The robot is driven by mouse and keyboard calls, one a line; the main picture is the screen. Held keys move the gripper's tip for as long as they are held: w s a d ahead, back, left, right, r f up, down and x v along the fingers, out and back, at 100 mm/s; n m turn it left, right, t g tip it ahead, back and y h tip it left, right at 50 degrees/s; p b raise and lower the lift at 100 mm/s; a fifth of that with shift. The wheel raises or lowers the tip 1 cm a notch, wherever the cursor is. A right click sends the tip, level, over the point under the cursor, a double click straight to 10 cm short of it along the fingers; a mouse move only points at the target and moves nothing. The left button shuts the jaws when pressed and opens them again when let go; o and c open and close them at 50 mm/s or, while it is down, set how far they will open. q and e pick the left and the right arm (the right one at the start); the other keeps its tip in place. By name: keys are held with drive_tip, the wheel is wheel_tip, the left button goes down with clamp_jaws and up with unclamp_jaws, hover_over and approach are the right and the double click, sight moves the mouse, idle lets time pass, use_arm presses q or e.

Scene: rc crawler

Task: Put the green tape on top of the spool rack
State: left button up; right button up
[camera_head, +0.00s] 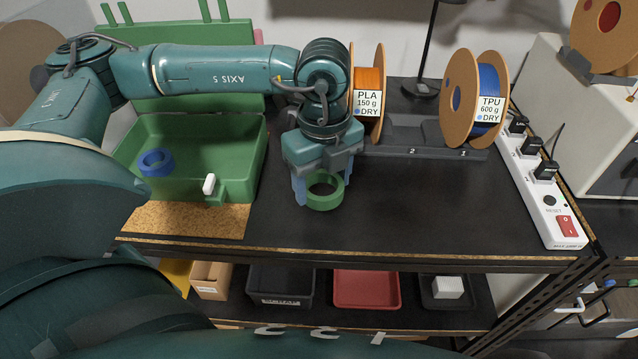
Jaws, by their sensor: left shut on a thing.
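The green tape (325,203) is a ring at the fingertips of my left gripper (318,190). The gripper points down over the black tabletop and is shut on the tape. I cannot tell whether the tape touches the table. The spool rack (410,135) is a dark, low rack at the back of the table, right of the gripper. It bears an orange PLA spool (369,80) and a blue TPU spool (474,100), with a gap between them. My left arm and gripper hide the rack's left end. My right gripper is not in view.
A green toolbox (240,180) with an open lid stands left on a cork mat (190,220); a blue tape roll (156,162) is inside. A white power strip (545,190) with black plugs lines the table's right edge. A dark lamp stand (428,50) rises behind the rack. The front centre-right tabletop is clear.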

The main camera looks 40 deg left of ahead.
sight(323, 198)
use_arm(q)
wheel_tip(323, 198, down, 4)
drive_tip(key=shift+f, duration=0.1)
drive_tip(key=shift+f, duration=0.1)
drive_tip(key=shift+f, duration=0.2)
drive_tip(key=o, duration=1)
drive_tip(key=shift+r, duration=0.15)
wheel_tip(323, 198, up, 12)
drive_tip(key=shift+r, duration=0.2)
drive_tip(key=shift+f, duration=0.1)
